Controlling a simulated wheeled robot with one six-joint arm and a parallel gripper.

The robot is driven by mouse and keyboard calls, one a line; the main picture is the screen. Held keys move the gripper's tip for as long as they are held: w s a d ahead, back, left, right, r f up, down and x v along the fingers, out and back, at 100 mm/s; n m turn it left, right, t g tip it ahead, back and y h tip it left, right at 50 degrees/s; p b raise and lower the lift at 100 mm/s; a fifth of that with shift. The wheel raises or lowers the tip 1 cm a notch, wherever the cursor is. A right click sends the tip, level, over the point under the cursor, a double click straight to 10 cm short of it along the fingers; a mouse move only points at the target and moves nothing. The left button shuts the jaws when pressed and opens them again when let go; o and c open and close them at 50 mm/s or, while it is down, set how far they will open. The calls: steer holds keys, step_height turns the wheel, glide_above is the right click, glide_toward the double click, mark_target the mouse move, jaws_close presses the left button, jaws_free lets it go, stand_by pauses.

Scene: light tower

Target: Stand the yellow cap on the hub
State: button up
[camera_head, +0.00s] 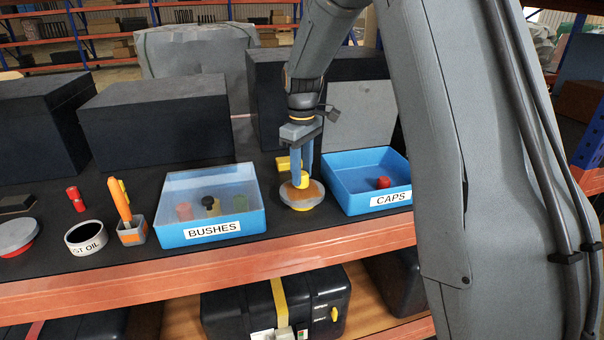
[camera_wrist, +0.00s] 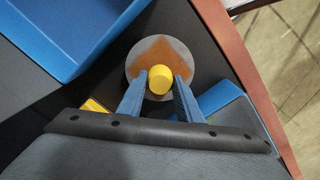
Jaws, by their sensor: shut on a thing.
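The yellow cap (camera_head: 301,180) is between the fingers of my gripper (camera_head: 303,171). My gripper is shut on it, with one blue finger on each side. In the wrist view, the cap (camera_wrist: 159,79) shows between the fingertips, over the lower part of the hub's round face. The hub (camera_head: 302,196) is a low disc with a grey and orange-brown top and a yellow lower edge, standing between the two blue bins. It also shows in the wrist view (camera_wrist: 148,50). The cap is at or just above the hub's top; I cannot tell if they touch.
The blue CAPS bin (camera_head: 347,205) at right holds a red cap (camera_head: 383,182). The blue BUSHES bin (camera_head: 213,240) at left has a clear cover over several pieces. A yellow block (camera_head: 283,163) lies behind the hub. Dark boxes (camera_head: 153,120) stand along the back.

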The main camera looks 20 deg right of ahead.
steer(key=shift+f, duration=0.75)
steer(key=o, duration=1)
steer(key=shift+f, duration=0.1)
steer(key=shift+o, duration=0.2)
